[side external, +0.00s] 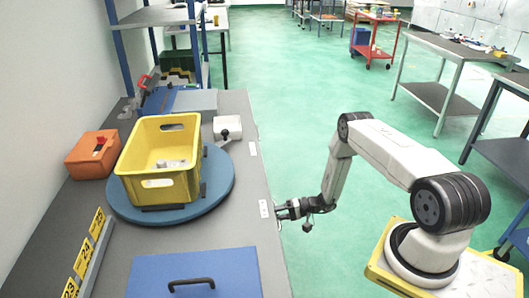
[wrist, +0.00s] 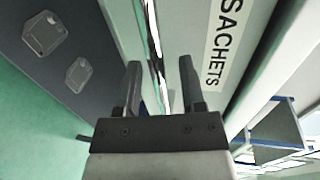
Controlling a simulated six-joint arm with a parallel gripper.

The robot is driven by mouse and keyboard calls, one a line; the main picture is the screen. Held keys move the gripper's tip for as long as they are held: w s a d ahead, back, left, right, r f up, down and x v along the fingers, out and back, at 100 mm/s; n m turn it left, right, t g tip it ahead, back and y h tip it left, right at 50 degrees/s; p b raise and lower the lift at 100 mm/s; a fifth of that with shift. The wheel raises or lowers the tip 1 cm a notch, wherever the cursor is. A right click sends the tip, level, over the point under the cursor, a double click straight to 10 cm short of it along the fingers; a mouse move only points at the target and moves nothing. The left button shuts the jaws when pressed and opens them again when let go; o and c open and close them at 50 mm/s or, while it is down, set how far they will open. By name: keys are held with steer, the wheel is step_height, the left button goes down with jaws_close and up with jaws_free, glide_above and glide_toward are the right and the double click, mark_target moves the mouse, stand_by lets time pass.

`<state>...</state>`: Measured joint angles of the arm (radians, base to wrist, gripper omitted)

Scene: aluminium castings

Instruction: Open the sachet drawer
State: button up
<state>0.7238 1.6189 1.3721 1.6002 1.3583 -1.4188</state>
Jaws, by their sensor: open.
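The sachet drawer shows in the wrist view as a pale front (wrist: 190,30) with a white label (wrist: 225,40) reading SACHETS. A shiny, narrow metal strip (wrist: 156,50), which looks like its handle, runs down the picture to the gap between my fingers. My gripper (wrist: 161,80) is open, one finger on each side of that strip, with no clear contact. In the side view my gripper (side external: 281,213) is at the right edge of the grey bench (side external: 235,210). The drawer front is hidden there, and I cannot tell how far it is open.
On the bench, a yellow crate (side external: 135,184) holding grey parts stands on a blue round turntable (side external: 217,190). An orange box (side external: 85,160) is at the left, and a blue panel with a black handle (side external: 235,275) is in front. The green floor (side external: 290,120) beside the bench is clear.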

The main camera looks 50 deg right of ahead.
jaws_close()
stand_by(1.4)
